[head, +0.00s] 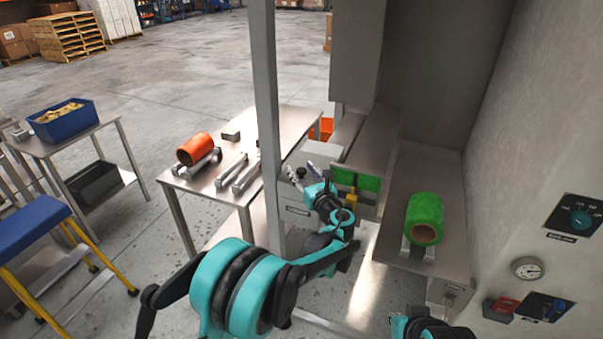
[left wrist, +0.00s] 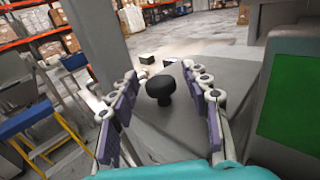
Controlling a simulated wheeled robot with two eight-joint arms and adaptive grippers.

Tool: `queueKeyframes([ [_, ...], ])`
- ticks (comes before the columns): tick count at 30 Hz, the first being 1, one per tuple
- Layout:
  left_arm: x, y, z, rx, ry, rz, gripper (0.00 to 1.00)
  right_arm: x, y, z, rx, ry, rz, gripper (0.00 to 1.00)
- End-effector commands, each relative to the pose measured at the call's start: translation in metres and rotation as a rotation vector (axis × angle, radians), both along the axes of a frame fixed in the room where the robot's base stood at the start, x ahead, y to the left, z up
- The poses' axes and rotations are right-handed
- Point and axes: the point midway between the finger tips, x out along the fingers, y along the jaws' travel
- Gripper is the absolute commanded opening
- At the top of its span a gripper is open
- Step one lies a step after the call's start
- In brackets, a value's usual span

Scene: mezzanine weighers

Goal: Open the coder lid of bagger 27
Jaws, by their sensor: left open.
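In the left wrist view a black mushroom-shaped knob (left wrist: 160,88) stands up from a flat grey lid (left wrist: 185,132). The lid lies flat and looks shut. My left gripper (left wrist: 162,112) is open, with one finger on each side of the knob and a visible gap to each. In the head view my left gripper (head: 304,172) is over the grey coder box (head: 297,211), which carries a small label too small to read. My gripper and wrist cover part of the box there. My right gripper is not visible.
A green panel (head: 368,183) is right of my left wrist. A green film roll (head: 425,208) rests on the machine at right. A grey post (head: 265,90) rises close left of the box. A steel table (head: 285,122) behind holds an orange roll (head: 195,149).

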Motion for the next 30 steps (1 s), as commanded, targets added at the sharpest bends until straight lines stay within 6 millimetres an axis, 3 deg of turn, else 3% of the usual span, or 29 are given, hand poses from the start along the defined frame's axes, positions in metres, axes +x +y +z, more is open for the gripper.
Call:
queueKeyframes([
  [10, 0.004, 0.002, 0.0, -0.001, 0.0, -0.001, 0.45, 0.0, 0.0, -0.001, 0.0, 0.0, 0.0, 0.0],
  [15, 0.004, 0.002, 0.0, -0.001, 0.0, -0.001, 0.0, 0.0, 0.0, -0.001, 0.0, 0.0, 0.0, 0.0],
  [24, 0.004, 0.002, 0.001, 0.0, 0.003, -0.001, 0.0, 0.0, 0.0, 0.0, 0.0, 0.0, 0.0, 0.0],
  [30, 0.006, 0.002, 0.012, 0.013, 0.047, -0.001, 0.0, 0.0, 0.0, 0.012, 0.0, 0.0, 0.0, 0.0],
])
